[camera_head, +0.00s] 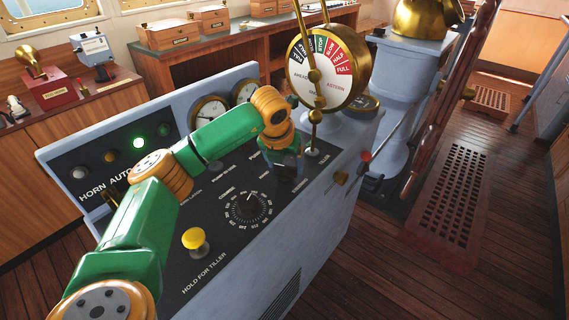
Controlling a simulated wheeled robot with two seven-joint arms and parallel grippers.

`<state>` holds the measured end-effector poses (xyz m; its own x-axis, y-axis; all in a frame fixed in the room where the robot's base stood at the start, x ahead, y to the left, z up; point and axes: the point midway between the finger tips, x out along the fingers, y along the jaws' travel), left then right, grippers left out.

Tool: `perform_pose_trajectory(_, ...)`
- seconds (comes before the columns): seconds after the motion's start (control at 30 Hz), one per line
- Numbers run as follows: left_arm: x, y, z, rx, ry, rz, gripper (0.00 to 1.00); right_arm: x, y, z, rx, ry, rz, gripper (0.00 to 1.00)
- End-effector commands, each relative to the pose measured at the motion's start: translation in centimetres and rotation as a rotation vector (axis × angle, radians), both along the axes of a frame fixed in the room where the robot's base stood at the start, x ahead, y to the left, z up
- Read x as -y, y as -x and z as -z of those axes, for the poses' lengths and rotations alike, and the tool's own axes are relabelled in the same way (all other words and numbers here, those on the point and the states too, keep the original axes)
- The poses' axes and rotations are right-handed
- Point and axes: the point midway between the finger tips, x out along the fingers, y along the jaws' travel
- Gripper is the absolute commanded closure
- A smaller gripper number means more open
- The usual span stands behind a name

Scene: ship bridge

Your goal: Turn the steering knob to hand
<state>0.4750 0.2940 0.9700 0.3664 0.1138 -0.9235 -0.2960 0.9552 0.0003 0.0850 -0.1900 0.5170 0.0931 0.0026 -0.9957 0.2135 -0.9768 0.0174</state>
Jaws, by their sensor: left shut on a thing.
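The steering console (290,240) is a grey box with a dark sloping panel in the middle of the view. My left gripper (290,172) points down onto the right part of this panel, between the course dial and the small tiller lever. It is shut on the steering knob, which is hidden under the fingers. Small white labels stand around the gripper, too small or too covered to read fully, so the knob's setting cannot be told. My right gripper is out of view.
A black course dial (248,208) and a yellow button (194,240) sit left of the gripper. A brass telegraph (326,72) rises just behind it. A tiller lever (312,152) stands close on its right. A green lamp (139,143) is lit.

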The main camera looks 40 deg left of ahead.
Motion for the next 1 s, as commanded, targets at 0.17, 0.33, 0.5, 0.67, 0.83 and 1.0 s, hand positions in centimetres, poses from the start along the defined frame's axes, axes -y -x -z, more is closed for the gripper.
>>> perform_pose_trajectory(0.17,0.05,-0.09,-0.07,0.003,0.000,-0.084,0.78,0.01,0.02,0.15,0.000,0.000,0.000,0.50)
perform_pose_trajectory(0.33,0.00,-0.09,-0.10,0.004,0.001,-0.135,0.78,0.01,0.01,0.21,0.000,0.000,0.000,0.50)
perform_pose_trajectory(0.5,0.02,-0.09,-0.12,0.004,0.001,-0.157,0.78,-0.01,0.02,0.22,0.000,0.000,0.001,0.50)
perform_pose_trajectory(0.67,0.00,-0.09,-0.13,0.004,0.002,-0.162,0.78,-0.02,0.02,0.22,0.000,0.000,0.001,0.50)
perform_pose_trajectory(0.83,-0.02,-0.09,-0.14,0.005,0.001,-0.162,0.78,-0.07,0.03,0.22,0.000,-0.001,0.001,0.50)
perform_pose_trajectory(1.0,-0.02,-0.08,-0.12,0.004,0.001,-0.162,0.00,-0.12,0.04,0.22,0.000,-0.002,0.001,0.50)
